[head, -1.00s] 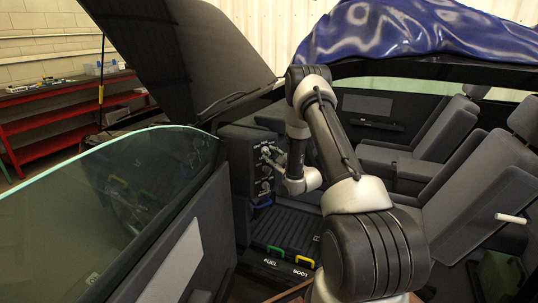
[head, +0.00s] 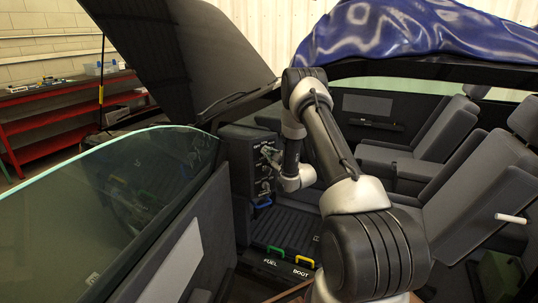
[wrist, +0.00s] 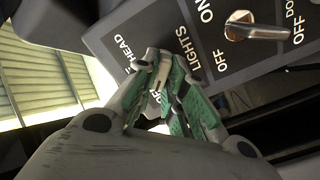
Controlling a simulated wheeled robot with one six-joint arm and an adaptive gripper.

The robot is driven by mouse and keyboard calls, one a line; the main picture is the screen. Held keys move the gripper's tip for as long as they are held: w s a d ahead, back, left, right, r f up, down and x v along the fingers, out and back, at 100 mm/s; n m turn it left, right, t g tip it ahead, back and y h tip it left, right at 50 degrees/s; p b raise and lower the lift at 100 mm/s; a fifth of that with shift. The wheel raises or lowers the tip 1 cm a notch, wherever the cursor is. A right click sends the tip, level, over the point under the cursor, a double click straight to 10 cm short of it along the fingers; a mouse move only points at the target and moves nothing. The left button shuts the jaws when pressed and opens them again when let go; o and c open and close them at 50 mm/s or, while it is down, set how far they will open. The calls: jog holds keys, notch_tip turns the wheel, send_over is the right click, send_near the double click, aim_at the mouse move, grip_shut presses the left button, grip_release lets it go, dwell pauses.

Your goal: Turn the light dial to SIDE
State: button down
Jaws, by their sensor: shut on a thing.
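The dark control panel (head: 240,160) stands at the far front of the car cabin, and its labelled face fills the top of the wrist view (wrist: 206,62). My gripper (head: 268,151) is at the upper part of that face. In the wrist view my gripper (wrist: 163,75) has its green-padded fingers closed in at the LIGHTS label, beside the word HEAD. The fingers are shut on the light dial, which they hide almost fully. Its pointer direction cannot be read, and no SIDE label can be made out.
A chrome lever (wrist: 255,31) sits close beside the fingers, between ON and OFF marks. Blue (head: 263,203), green (head: 276,251) and yellow (head: 305,261) handles lie low in the footwell. The car door (head: 175,240) is at left and grey seats (head: 440,150) at right.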

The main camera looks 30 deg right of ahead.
jog(key=shift+m, duration=0.3)
jog(key=m, duration=0.3)
jog(key=shift+m, duration=0.3)
jog(key=shift+d+m, duration=0.1)
jog(key=shift+m, duration=2.1)
jog(key=c, duration=1.5)
grip_release()
jog(key=s, duration=0.8)
jog(key=s+d, duration=0.1)
jog(key=s, duration=0.3)
jog(key=shift+d, duration=0.1)
